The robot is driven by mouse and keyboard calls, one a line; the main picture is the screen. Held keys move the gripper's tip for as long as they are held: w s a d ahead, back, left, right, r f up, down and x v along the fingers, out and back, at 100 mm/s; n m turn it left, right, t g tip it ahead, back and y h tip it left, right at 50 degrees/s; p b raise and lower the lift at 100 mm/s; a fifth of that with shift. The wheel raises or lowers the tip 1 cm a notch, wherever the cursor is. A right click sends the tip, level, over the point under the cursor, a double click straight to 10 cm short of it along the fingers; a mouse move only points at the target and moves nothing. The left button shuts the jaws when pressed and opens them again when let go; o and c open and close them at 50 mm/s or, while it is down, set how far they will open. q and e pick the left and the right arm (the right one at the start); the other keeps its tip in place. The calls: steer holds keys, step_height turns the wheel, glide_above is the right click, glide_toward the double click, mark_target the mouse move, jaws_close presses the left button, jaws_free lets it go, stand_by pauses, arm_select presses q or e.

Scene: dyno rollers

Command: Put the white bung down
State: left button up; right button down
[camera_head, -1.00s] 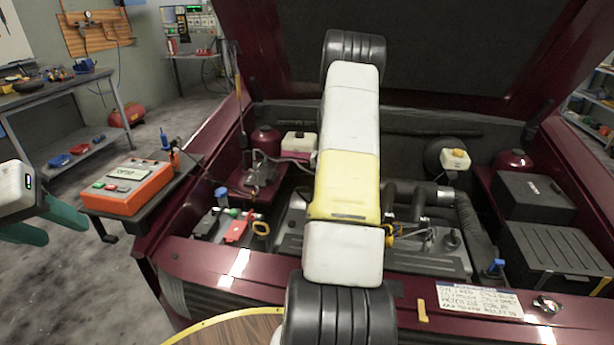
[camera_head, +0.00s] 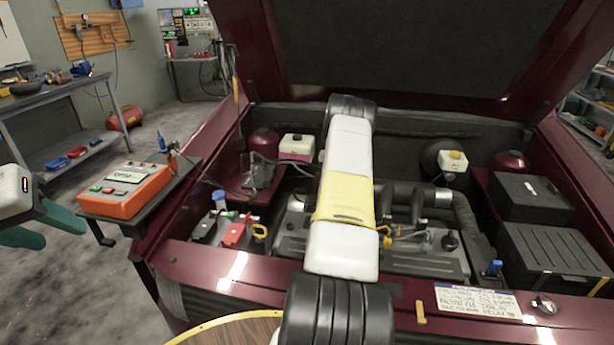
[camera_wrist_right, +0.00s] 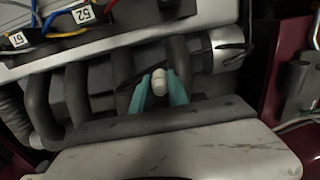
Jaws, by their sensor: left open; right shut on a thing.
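The white bung (camera_wrist_right: 158,82) is small and pale, between the teal fingertips of my right gripper (camera_wrist_right: 160,90) in the right wrist view. The gripper is shut on it and holds it over dark hoses and a grey engine part. I cannot tell how far it is above them. In the head view my right arm covers the middle of the engine bay, and the right gripper and bung are hidden. My left gripper (camera_head: 60,231) is open and empty at the left edge of the head view, beside the orange tester.
The dark red car's front edge (camera_head: 205,262) runs across the foreground, its bonnet raised. An orange tester (camera_head: 125,192) stands on a side stand at left. A black box (camera_head: 532,196) and a white handwritten note (camera_head: 478,301) are at right.

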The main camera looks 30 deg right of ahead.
steer(key=shift+f, duration=0.25)
steer(key=c, duration=1.3)
jaws_free()
